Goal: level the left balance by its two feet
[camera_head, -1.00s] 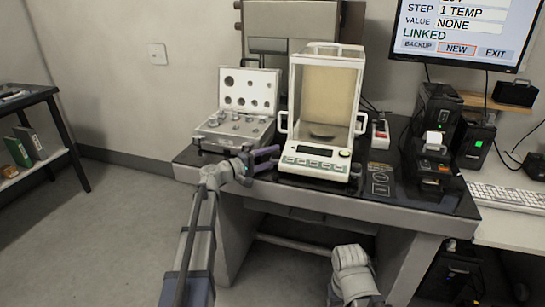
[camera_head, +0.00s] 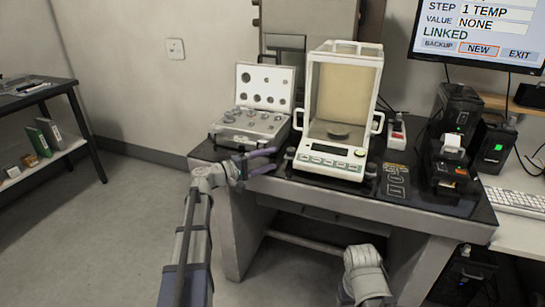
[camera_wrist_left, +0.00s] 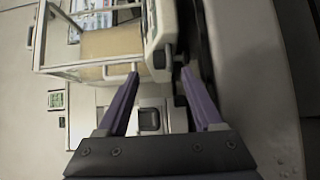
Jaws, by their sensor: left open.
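The left balance (camera_head: 334,158) is a white weighing balance with a tall glass draft shield, a round pan and a front panel with a display. It stands on the dark-topped table. A small dark foot (camera_head: 368,177) shows under its front right corner; the front left foot is hard to make out. My left gripper (camera_head: 276,160) is open and empty, just left of the balance's front left corner. In the left wrist view its purple fingers (camera_wrist_left: 160,74) are spread, with the balance's corner (camera_wrist_left: 158,58) beyond and between the tips. My right gripper is out of frame.
An open weight case (camera_head: 250,125) stands left of the balance, behind my left gripper. A printer (camera_head: 450,165) and dark boxes stand to the right, below a monitor (camera_head: 480,32). The floor left of the table (camera_head: 230,225) is clear.

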